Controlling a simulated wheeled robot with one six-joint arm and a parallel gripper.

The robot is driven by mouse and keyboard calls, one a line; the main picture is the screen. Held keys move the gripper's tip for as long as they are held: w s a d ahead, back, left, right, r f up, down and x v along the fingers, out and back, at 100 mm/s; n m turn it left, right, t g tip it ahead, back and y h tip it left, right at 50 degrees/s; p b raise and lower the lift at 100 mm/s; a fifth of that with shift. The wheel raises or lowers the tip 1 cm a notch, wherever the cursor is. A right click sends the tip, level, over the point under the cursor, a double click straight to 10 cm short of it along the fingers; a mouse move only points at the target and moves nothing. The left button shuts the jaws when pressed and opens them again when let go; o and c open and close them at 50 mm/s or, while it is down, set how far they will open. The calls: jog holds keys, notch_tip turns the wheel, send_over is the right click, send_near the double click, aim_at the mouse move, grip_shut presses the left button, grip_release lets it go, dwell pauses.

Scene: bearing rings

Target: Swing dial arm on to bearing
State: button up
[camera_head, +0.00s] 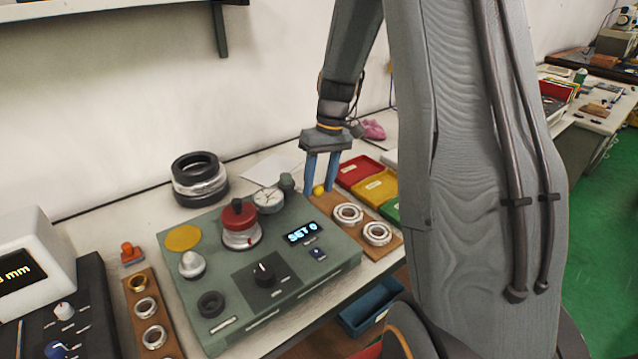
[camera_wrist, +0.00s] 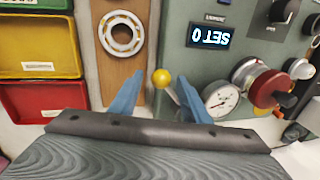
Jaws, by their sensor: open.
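The dial gauge (camera_head: 268,200) stands at the back right of the green instrument box (camera_head: 215,317); it also shows in the wrist view (camera_wrist: 222,101). A yellow ball knob (camera_wrist: 161,78) sits on a thin lever beside the dial. My gripper (camera_head: 320,190) is open, with its blue fingers on either side of the knob in the wrist view (camera_wrist: 155,92); I cannot tell whether they touch it. A silver bearing with a red knob on top (camera_head: 240,232) sits on the box, left of the dial. The display reads "SET 0" (camera_head: 302,232).
A wooden board with two bearing rings (camera_head: 377,234) lies right of the box. Red, yellow and green trays (camera_head: 361,170) are behind it. Another ring board (camera_head: 149,318) lies left, and stacked rings (camera_head: 199,181) stand at the back.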

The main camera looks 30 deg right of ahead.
notch_tip(320, 180, up, 8)
jog(key=d+b, duration=0.1)
jog(key=shift+w+d+f, duration=0.15)
jog(key=shift+d+f, duration=0.05)
jog(key=shift+d, duration=0.05)
dwell(0.8)
